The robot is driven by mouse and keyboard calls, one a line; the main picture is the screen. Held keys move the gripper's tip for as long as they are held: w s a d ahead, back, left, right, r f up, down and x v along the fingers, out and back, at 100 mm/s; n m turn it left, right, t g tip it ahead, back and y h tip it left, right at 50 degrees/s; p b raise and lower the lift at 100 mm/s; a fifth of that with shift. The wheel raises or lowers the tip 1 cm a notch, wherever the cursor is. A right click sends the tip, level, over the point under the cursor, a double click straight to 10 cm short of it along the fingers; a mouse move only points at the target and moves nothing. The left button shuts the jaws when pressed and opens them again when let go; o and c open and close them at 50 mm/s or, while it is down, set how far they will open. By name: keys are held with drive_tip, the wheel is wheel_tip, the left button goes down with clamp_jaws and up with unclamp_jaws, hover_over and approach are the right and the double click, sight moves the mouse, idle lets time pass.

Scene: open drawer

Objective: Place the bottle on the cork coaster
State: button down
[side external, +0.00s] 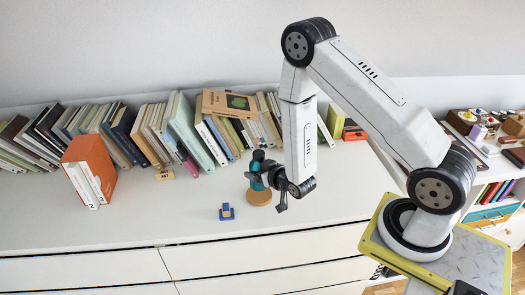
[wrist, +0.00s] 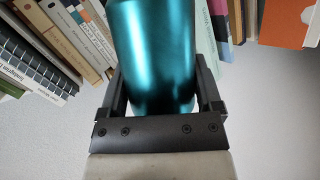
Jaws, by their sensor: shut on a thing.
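A teal metallic bottle (wrist: 155,50) fills the middle of the wrist view, between the two dark fingers of my gripper (wrist: 162,92). In the side external view my gripper (side external: 262,174) is shut around the bottle (side external: 257,186), which looks upright and is partly hidden by the fingers. The round cork coaster (side external: 258,198) lies on the white cabinet top directly under the bottle. The bottle's base is at or just above the coaster; I cannot tell whether they touch.
A small blue block object (side external: 227,212) lies left of the coaster. A row of books (side external: 185,130) lines the back, with an orange box file (side external: 88,165) at the left. The white cabinet top (side external: 130,215) is clear at front left.

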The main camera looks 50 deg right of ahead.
drive_tip(key=shift+f, duration=1.75)
drive_tip(key=shift+f, duration=0.15)
unclamp_jaws()
drive_tip(key=shift+r, duration=0.2)
drive_tip(key=v, duration=0.7)
drive_tip(key=shift+s, duration=0.25)
drive_tip(key=shift+w, duration=0.1)
